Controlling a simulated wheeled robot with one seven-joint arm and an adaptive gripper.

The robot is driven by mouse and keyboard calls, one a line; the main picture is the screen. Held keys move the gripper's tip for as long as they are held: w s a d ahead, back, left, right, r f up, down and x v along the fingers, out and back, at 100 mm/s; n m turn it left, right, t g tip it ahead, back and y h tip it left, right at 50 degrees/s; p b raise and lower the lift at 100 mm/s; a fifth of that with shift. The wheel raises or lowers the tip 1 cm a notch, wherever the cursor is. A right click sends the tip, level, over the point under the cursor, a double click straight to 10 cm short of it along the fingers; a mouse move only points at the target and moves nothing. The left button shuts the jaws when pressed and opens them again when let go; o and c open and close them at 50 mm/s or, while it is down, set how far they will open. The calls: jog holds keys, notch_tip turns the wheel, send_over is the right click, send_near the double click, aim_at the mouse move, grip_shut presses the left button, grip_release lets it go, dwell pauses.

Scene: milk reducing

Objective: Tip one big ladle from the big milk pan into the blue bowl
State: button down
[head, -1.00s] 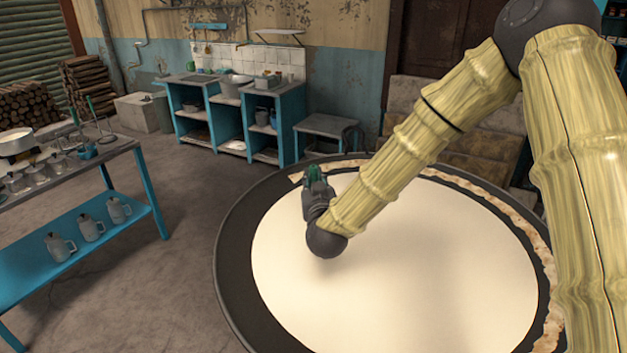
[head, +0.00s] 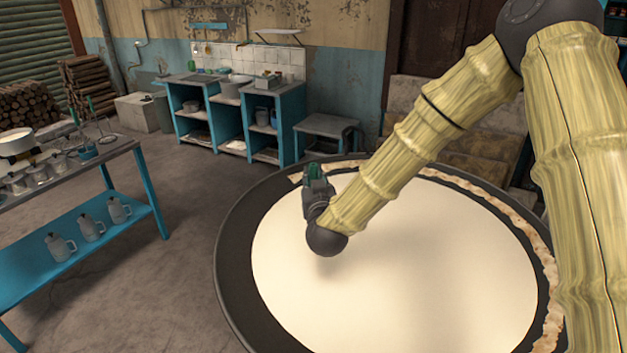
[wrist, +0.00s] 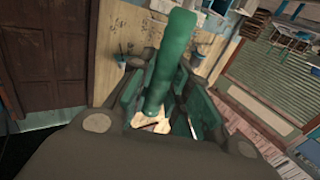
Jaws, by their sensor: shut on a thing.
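The big milk pan (head: 232,262) is a wide dark round pan full of cream-coloured milk (head: 400,275). My gripper (head: 313,180) is over the far left part of the milk. It is shut on a thick green handle (wrist: 170,65), seen between the fingers (wrist: 155,110) in the wrist view. I take this handle to be the ladle's; the ladle's cup is hidden in both views. A small blue container (head: 88,152) stands on the left table; I cannot tell whether it is the blue bowl.
Blue shelving (head: 228,125) lines the back wall. A crust runs along the pan's right rim (head: 510,207). Floor between table and pan is clear.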

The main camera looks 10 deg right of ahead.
jog(key=shift+r+p, duration=2.4)
jog(key=shift+r, duration=2.5)
jog(key=shift+a, duration=0.1)
jog(key=shift+s+a+f+n, duration=0.15)
jog(key=shift+a+n, duration=0.3)
jog(key=shift+a, duration=0.35)
jog(key=shift+a+f+n, duration=0.1)
jog(key=shift+a+n, duration=0.4)
jog(key=shift+a, duration=0.35)
jog(key=shift+s+a+f+n, duration=0.15)
jog(key=shift+a+n, duration=0.3)
jog(key=shift+a, duration=0.35)
jog(key=shift+a, duration=0.15)
jog(key=shift+d+r+m+b, duration=0.15)
jog(key=shift+d+r+m, duration=0.3)
jog(key=shift+d, duration=0.45)
jog(key=shift+d+r+m+b, duration=0.2)
jog(key=shift+d+r+m, duration=0.3)
jog(key=shift+d, duration=0.35)
jog(key=shift+d+r+m+b, duration=0.15)
jog(key=shift+d+r+m, duration=0.3)
jog(key=shift+d, duration=0.45)
